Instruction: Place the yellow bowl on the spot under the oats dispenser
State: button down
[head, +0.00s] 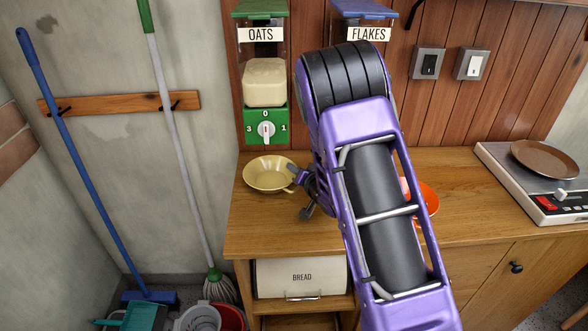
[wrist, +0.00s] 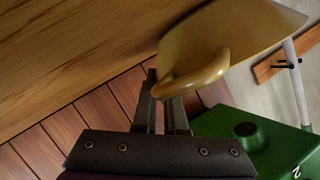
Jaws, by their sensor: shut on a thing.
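The yellow bowl (head: 266,176) is upright below the green oats dispenser (head: 264,118), near the left end of the wooden counter. I cannot tell whether its base touches the counter. My gripper (head: 302,177) is at the bowl's right side. In the wrist view, the fingers (wrist: 168,100) are shut on the curved handle of the yellow bowl (wrist: 250,28). The green underside of the oats dispenser (wrist: 270,148) shows close by in that view. The spot under the bowl is hidden.
An orange bowl (head: 429,198) is partly hidden behind my arm. The flakes dispenser (head: 365,32) is on the wall to the right. A scale (head: 545,195) bears a brown plate (head: 548,158). A bread box (head: 300,277) sits below the counter (head: 255,230); brooms lean at left.

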jog(key=shift+f, duration=0.15)
jog(key=c, duration=1)
grip_release()
jog(key=shift+r, duration=0.35)
jog(key=v, duration=1.2)
jog(key=shift+f, duration=0.2)
